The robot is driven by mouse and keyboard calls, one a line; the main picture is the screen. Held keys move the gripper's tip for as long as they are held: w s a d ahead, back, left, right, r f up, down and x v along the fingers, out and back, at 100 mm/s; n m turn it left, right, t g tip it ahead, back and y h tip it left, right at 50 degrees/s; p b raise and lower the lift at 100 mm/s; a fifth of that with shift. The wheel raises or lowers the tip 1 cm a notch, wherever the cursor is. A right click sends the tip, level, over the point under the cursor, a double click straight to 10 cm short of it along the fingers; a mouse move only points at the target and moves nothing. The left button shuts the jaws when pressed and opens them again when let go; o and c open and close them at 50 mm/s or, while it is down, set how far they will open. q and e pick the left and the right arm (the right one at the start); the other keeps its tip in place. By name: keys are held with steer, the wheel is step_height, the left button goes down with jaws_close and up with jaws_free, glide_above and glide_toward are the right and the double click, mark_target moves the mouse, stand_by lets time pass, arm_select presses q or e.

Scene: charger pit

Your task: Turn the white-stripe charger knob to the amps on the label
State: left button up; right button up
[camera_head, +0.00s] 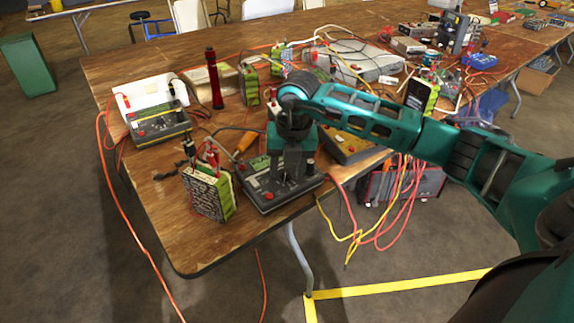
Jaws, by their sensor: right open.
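A dark charger with a pale stripe along its edge (262,200) lies near the front edge of the wooden table; it looks like the white-stripe charger. My right gripper (287,177) points down over its top panel, open, with its fingers close above or around a control there. The gripper hides the middle of the panel, so the knob and its setting cannot be seen, nor whether the fingers touch it. A green battery pack with a printed label (207,193) stands just left of the charger; its print is too small to read. My left gripper is not in view.
A yellow-striped charger (160,128) sits at the left, and another yellow-edged one (350,148) is just right of my gripper. A red flashlight (214,82) stands behind. Red and yellow cables (385,215) hang off the front edge. The table's front left corner (180,245) is clear.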

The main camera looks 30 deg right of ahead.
mark_target(293, 185)
arm_select(q)
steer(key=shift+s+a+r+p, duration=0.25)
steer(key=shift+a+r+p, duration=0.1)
steer(key=shift+p, duration=0.55)
arm_select(e)
step_height(293, 185, up, 13)
steer(key=s, duration=0.2)
steer(key=shift+s, duration=0.15)
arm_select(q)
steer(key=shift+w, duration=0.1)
arm_select(e)
steer(key=shift+f, duration=0.15)
